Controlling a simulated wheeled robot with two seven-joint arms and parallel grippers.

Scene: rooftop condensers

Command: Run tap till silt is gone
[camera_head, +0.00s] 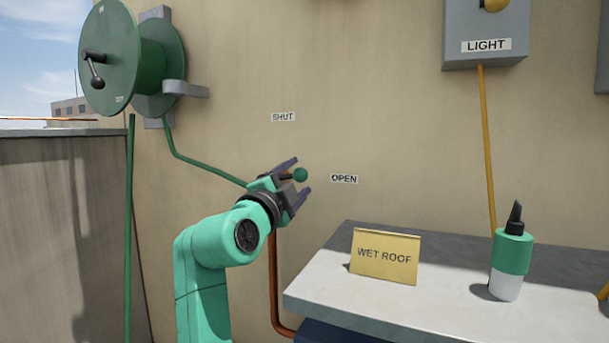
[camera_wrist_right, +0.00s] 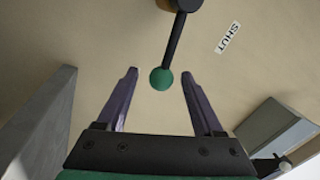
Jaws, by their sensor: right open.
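The tap's lever ends in a green ball knob (camera_head: 301,175); the lever's black rod (camera_wrist_right: 174,42) and knob also show in the right wrist view. My right gripper (camera_head: 300,176) is open, its two fingers on either side of the knob, with gaps visible between knob and fingers in the wrist view. In the head view the knob points right, toward the OPEN label (camera_head: 344,178); the SHUT label (camera_head: 283,117) is above. The tap body is mostly hidden behind my gripper. No water or silt shows. My left gripper is out of view.
A green hose reel (camera_head: 110,55) hangs upper left, its hose (camera_head: 200,166) running toward the tap. A copper pipe (camera_head: 273,285) drops below. A grey-topped bench (camera_head: 330,295) at right bears a yellow WET ROOF sign (camera_head: 385,257) and a green-and-white bottle (camera_head: 511,262). A LIGHT box (camera_head: 486,25) hangs above.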

